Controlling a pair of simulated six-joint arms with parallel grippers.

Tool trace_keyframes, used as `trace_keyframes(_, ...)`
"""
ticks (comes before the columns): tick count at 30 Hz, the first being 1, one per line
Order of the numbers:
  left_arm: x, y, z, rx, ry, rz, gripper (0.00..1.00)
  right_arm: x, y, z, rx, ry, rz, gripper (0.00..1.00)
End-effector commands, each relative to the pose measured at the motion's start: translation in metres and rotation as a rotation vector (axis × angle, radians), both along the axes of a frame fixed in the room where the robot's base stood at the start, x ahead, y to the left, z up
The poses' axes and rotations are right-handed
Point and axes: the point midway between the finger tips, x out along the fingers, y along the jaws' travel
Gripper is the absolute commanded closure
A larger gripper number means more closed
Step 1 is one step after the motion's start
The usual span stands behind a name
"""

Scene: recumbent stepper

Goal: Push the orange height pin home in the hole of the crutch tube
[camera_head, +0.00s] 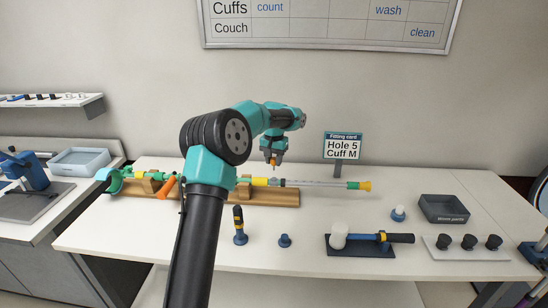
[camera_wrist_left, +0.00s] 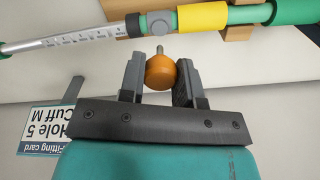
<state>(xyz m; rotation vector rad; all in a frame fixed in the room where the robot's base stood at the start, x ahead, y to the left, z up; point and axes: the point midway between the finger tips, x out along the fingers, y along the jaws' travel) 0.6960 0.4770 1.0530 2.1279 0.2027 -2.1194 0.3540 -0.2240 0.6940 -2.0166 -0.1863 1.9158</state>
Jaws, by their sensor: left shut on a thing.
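My left gripper (camera_head: 274,160) is over the crutch, shut on the orange height pin. In the left wrist view the pin's round orange knob (camera_wrist_left: 160,73) sits between the two jaws, its short metal tip pointing at the tube. The crutch tube (camera_head: 318,183) lies across a wooden cradle, its green cuff at the left and a yellow end at the right. In the left wrist view the tube (camera_wrist_left: 75,38) shows a number scale, and the pin tip appears just short of the grey collar (camera_wrist_left: 157,22). Its hole is not clearly visible. My right gripper is out of view.
The wooden cradle (camera_head: 285,196) bears the crutch. A fitting card (camera_head: 342,147) reading Hole 5, Cuff M stands behind. In front are a yellow-black tool (camera_head: 239,225), a blue knob (camera_head: 285,240) and a mallet (camera_head: 370,238). A dark tray (camera_head: 444,209) stands at the right.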

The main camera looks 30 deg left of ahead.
Motion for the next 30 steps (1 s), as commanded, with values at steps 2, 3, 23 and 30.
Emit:
trace_keyframes(2, 0.0, 0.0, -0.004, 0.0, 0.0, 0.0, 1.0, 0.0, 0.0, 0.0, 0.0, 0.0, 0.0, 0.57)
trace_keyframes(3, 0.0, 0.0, -0.006, 0.0, 0.0, 0.0, 1.0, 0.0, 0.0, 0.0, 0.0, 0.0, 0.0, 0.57)
trace_keyframes(23, 0.0, 0.0, -0.025, 0.0, -0.001, 0.0, 0.9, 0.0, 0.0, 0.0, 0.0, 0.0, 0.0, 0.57)
trace_keyframes(30, 0.0, 0.0, -0.025, 0.0, -0.001, 0.0, 1.0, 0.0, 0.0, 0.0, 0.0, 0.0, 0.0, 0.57)
